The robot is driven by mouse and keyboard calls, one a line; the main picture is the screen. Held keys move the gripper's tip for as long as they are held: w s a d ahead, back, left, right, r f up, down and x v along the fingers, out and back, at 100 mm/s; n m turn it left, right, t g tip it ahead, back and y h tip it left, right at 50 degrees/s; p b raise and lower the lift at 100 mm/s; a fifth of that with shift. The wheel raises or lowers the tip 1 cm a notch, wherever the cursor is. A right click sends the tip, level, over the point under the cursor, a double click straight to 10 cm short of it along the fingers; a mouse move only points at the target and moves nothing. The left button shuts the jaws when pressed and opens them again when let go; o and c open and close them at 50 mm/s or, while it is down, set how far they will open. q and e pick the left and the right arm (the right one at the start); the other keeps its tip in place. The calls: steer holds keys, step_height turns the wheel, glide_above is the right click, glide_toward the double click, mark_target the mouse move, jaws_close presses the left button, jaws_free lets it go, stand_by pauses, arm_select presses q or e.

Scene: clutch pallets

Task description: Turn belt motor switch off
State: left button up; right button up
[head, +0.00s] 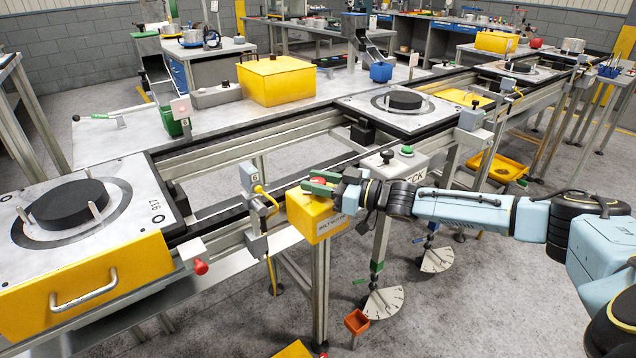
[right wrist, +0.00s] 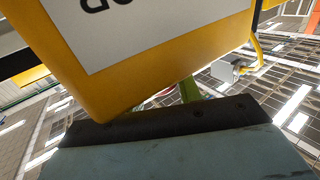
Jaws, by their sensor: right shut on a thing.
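The belt motor switch is a yellow box (head: 312,217) with a white label, on the near side of the conveyor in the head view. A red knob (head: 318,181) sits on its top. My right gripper (head: 320,185), with green fingers, reaches in from the right and is shut on the red knob. The fingers partly hide the knob, so its exact turn cannot be told. In the right wrist view the yellow box (right wrist: 150,75) fills the upper middle, its label upside down; a green finger (right wrist: 190,90) shows behind its edge. My left gripper is not in view.
A pallet with a black disc (head: 70,203) stands at left, another (head: 403,101) further back. A grey box with a black knob and green button (head: 406,151) is right of the switch. A red knob (head: 201,267) juts out at left.

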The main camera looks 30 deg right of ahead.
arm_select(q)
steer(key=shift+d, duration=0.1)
arm_select(e)
steer(key=shift+a+r, duration=0.1)
steer(key=shift+r, duration=0.1)
steer(key=o, duration=0.9)
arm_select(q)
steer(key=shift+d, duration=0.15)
arm_select(e)
steer(key=shift+o, duration=0.2)
steer(key=shift+f, duration=0.1)
steer(key=shift+s+d, duration=0.15)
steer(key=shift+d, duration=0.05)
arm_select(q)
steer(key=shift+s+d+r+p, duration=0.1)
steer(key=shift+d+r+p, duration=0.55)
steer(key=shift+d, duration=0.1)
arm_select(e)
steer(key=v, duration=1.3)
